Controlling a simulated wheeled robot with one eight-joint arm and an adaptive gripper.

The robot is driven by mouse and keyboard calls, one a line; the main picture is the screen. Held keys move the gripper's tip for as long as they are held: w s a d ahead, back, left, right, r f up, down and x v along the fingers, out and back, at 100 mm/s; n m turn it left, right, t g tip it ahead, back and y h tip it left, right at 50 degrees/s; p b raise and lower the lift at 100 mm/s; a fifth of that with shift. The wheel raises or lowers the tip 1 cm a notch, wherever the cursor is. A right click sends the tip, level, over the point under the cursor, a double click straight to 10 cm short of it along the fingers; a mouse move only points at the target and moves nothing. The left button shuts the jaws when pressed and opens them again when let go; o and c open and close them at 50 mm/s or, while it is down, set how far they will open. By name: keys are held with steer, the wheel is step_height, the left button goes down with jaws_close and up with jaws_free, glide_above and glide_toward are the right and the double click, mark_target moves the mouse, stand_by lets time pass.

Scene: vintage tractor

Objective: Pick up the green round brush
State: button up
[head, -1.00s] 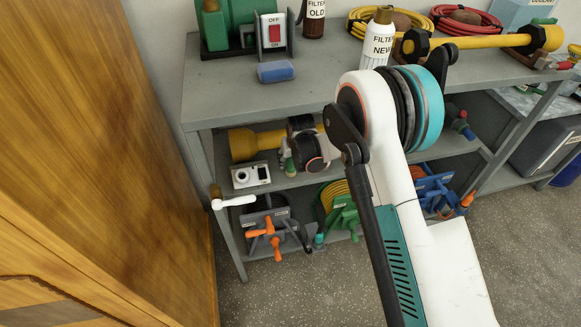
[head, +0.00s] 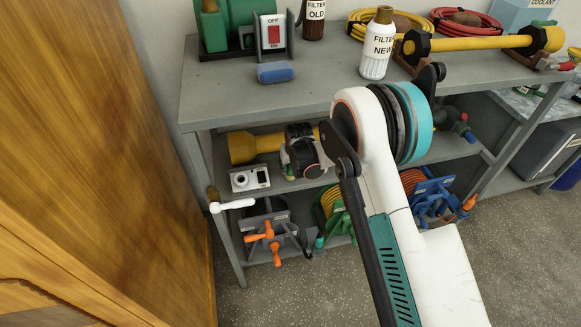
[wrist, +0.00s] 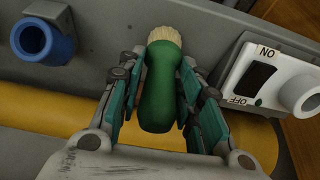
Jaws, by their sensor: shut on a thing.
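The green round brush (wrist: 160,92) shows in the wrist view, with a smooth green handle and pale bristles at its far end. My gripper (wrist: 160,72) has its teal-padded fingers on both sides of the handle and is shut on it. In the head view my gripper (head: 304,152) is at the middle shelf, below the bench top. Little of the brush can be made out there, and my arm hides part of that area.
A white switch box (head: 250,178) stands left of my gripper; it also shows in the wrist view (wrist: 270,82). A yellow cylinder (head: 244,147) lies behind. The bench top (head: 225,95) is overhead. A wooden cabinet (head: 100,120) stands at left.

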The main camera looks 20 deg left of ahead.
steer(key=shift+r, duration=0.15)
steer(key=shift+r, duration=0.25)
steer(key=s+p, duration=0.1)
steer(key=s+d, duration=0.1)
steer(key=s+d+r+p, duration=0.1)
steer(key=s, duration=0.1)
steer(key=shift+d+p, duration=0.25)
steer(key=shift+p, duration=0.1)
steer(key=s+d, duration=0.7)
steer(key=s, duration=0.4)
steer(key=shift+s+f+p, duration=0.15)
steer(key=shift+p, duration=0.3)
steer(key=shift+d, duration=0.1)
